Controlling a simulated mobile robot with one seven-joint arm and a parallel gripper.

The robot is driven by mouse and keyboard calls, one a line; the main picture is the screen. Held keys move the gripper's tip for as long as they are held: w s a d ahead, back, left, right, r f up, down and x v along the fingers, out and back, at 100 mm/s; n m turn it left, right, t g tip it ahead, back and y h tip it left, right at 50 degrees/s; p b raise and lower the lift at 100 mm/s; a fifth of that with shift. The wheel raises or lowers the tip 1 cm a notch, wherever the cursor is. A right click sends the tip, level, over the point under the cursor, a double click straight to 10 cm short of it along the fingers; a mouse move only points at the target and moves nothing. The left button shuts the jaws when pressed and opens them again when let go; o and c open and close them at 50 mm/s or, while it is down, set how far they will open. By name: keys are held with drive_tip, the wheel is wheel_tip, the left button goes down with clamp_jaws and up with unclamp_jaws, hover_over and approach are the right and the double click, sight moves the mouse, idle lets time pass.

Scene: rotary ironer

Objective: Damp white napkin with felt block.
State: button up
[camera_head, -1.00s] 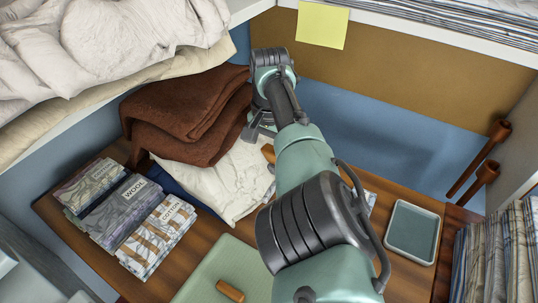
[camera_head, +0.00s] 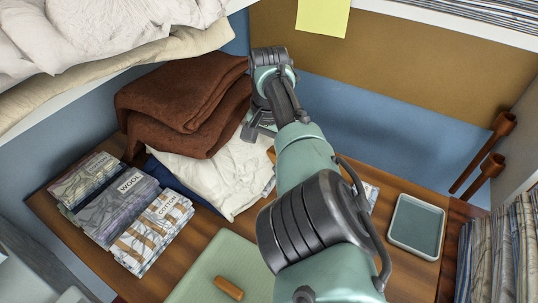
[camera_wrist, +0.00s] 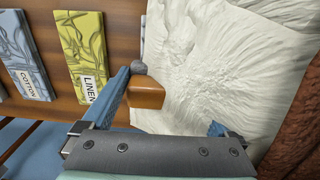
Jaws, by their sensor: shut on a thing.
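The white napkin (camera_head: 218,172) lies rumpled on the wooden table beside a heaped brown cloth; it fills much of the wrist view (camera_wrist: 215,60). My gripper (camera_head: 262,128) is low over the napkin's far side in the head view, partly hidden by my arm. In the wrist view my gripper (camera_wrist: 172,105) is shut on the felt block (camera_wrist: 146,93), whose orange-brown wooden body shows beside the left finger with a small grey part on top. The block overlaps the napkin's edge in that view. I cannot tell if they touch.
Brown cloth (camera_head: 185,100) borders the napkin. Labelled patterned stacks (camera_head: 130,205) stand at left. A green pad (camera_head: 215,262) with a wooden handle is in front, a teal tray (camera_head: 417,226) at right. Wooden pegs (camera_head: 483,165) jut from the right wall. A shelf (camera_head: 110,80) overhangs the left.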

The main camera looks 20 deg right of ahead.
drive_tip(key=shift+f, duration=0.55)
idle(1.3)
drive_tip(key=shift+r, duration=0.1)
wheel_tip(320, 180, up, 7)
drive_tip(key=p, duration=0.6)
idle(0.6)
